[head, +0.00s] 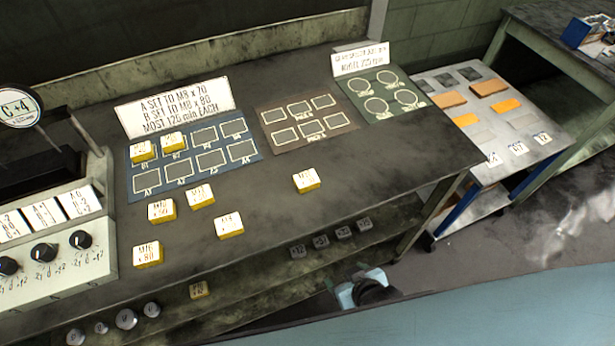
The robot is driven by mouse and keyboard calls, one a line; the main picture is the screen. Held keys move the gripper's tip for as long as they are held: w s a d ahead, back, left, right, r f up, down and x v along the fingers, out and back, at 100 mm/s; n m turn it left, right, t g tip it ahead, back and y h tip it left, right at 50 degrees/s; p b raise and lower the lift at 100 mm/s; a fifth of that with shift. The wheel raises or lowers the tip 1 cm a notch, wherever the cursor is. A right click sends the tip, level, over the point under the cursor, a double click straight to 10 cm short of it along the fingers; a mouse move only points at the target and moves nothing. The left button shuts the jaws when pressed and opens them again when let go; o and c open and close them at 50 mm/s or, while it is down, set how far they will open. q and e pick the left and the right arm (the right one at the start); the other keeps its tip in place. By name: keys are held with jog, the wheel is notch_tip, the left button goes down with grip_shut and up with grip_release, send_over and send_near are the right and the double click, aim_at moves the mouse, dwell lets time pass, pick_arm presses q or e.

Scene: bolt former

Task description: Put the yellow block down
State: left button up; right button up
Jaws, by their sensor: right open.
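Several yellow blocks with white labelled tops are in the head view. One yellow block (306,180) sits alone on the bare dark bench top, right of the others. Two more (143,151) (173,142) rest on the top row of the blue mat (168,190). Several others, such as the front-left block (148,255), lie on the bench in front of that mat. My left gripper is out of view.
A brown mat (305,149) and a green mat (405,116) lie further right on the bench. A knob panel (60,240) stands at the left. Grey pieces (320,242) sit on the lower shelf. A cart (515,150) with orange blocks stands right. The bench's front right is clear.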

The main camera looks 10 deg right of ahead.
jog(key=w+r+t, duration=0.1)
jog(key=r, duration=0.4)
jog(key=w+r+t, duration=0.1)
jog(key=w+r, duration=0.1)
jog(key=r, duration=0.4)
jog(key=w+r+t, duration=0.1)
jog(key=r, duration=0.5)
jog(key=shift+w+a+r+m+p, duration=0.2)
jog(key=shift+w+a+m+p, duration=0.1)
jog(key=shift+m+p, duration=0.1)
jog(key=t+y, duration=0.1)
jog(key=t, duration=0.2)
send_near(308, 181)
jog(key=b+x, duration=0.1)
jog(key=x, duration=0.4)
jog(key=shift+w+a, duration=0.2)
jog(key=shift+w, duration=0.15)
jog(key=x, duration=0.5)
jog(key=shift+d+f+b, duration=0.1)
jog(key=shift+f+b, duration=0.1)
jog(key=shift+b, duration=0.15)
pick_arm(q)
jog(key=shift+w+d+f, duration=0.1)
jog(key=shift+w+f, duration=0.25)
